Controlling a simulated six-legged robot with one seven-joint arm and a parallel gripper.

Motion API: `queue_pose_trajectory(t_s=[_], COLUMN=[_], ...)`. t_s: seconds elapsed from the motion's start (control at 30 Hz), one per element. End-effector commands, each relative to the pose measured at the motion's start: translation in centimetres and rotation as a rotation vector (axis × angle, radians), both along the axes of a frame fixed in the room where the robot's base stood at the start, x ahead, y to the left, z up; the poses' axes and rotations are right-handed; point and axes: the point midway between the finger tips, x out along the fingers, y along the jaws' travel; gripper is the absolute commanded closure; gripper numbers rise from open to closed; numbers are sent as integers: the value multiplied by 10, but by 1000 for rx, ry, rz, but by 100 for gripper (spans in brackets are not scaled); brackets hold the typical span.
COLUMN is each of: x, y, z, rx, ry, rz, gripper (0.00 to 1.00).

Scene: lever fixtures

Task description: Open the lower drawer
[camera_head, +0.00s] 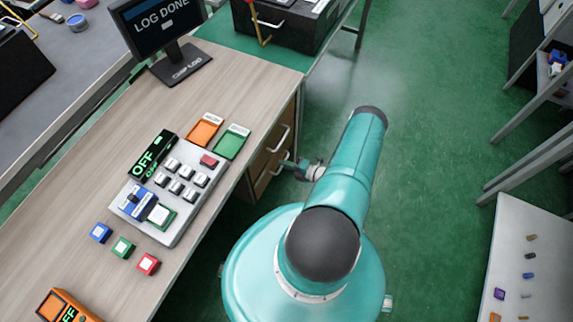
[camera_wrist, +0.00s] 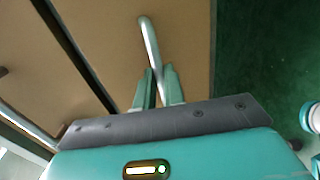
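The lower drawer (camera_wrist: 190,45) has a brown front with a pale metal bar handle (camera_wrist: 149,42) in the wrist view. My gripper (camera_wrist: 159,72) has its two green fingers close on either side of that bar, with little or no gap, and looks shut on it. The fingers hide the bar's near end. In the head view my gripper (camera_head: 287,161) is at the drawer fronts on the desk's right side. The lower drawer (camera_head: 263,184) is partly hidden there by my arm. The upper drawer's handle (camera_head: 280,138) shows above it.
The desk (camera_head: 225,75) bears a button panel (camera_head: 172,190), small coloured blocks, trays and a monitor (camera_head: 160,25). In the wrist view, a dark gap separates the lower drawer from the upper drawer (camera_wrist: 35,75). Green floor (camera_head: 430,120) is free to the right of my arm.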

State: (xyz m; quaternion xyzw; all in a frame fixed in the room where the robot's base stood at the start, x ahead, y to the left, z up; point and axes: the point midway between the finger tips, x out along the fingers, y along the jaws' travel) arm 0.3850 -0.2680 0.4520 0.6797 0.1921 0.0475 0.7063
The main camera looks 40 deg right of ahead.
Motion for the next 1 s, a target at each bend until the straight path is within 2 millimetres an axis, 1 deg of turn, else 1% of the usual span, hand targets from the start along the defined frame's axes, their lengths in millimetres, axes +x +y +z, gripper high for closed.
queue_pose_trajectory(t_s=[0.2, 0.27, 0.37, 0.47, 0.57, 0.8, 1.0], x=[-3, -7, -19, -37, -61, -128, -173], y=[-1, -3, -7, -14, -23, -46, -62], z=[0, 0, 0, 0, 0, 0, 0], rx=[0, 0, 0, -1, -1, 0, -1], ry=[-1, -1, 0, 1, 0, 0, 1], rz=[0, -1, -2, -4, -5, -6, -2], gripper=[100, 100, 100, 100, 100, 100, 100])
